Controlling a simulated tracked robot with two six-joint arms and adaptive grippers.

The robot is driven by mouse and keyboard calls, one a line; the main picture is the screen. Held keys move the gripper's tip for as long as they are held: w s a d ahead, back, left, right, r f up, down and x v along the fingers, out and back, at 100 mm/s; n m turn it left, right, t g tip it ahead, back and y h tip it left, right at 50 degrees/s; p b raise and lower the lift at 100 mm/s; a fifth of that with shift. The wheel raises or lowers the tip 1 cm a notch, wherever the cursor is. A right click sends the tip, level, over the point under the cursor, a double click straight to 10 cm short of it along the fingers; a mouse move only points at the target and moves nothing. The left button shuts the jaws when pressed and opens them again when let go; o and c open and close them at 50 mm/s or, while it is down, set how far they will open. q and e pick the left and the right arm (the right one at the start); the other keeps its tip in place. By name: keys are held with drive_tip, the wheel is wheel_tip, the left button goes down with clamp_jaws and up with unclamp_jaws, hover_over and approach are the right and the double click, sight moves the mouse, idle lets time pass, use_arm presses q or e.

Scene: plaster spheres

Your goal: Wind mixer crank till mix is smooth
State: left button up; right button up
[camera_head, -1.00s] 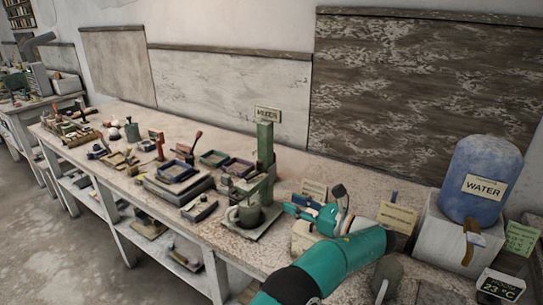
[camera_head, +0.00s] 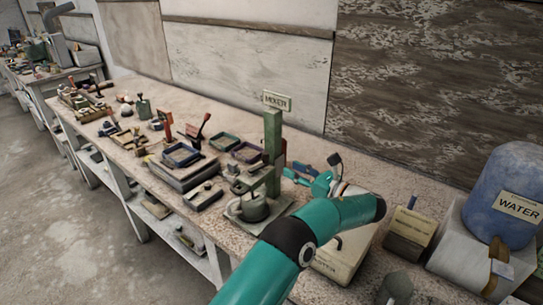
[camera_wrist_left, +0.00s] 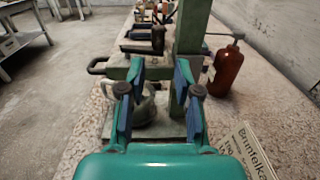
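The mixer is a green upright post (camera_head: 272,150) with a MIXER sign (camera_head: 277,100) above it. A grey-green cup-like pot (camera_head: 253,208) stands on its base plate; the post (camera_wrist_left: 190,40) and pot (camera_wrist_left: 143,108) also show in the left wrist view. My left gripper (camera_head: 296,172) is just right of the post in the head view. In the wrist view, the left gripper (camera_wrist_left: 160,68) is open, with its fingers spread in front of the mixer and nothing visibly held. A dark looped handle (camera_wrist_left: 97,66) sticks out left; I cannot tell whether it is the crank. My right gripper is not in view.
A red bottle (camera_wrist_left: 228,70) stands right of the post in the wrist view. Trays (camera_head: 182,155) and small tools crowd the bench to the left. A blue WATER container (camera_head: 505,190) stands at right. A printed card (camera_wrist_left: 250,150) lies near the gripper.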

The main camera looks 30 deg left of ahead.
sight(268, 158)
use_arm(q)
drive_tip(key=a, duration=0.3)
drive_tip(key=a+p, duration=0.1)
drive_tip(key=a, duration=0.2)
drive_tip(key=w+a+p, duration=0.1)
drive_tip(key=a, duration=0.2)
drive_tip(key=shift+a, duration=0.1)
drive_tip(key=shift+c, duration=0.3)
clamp_jaws()
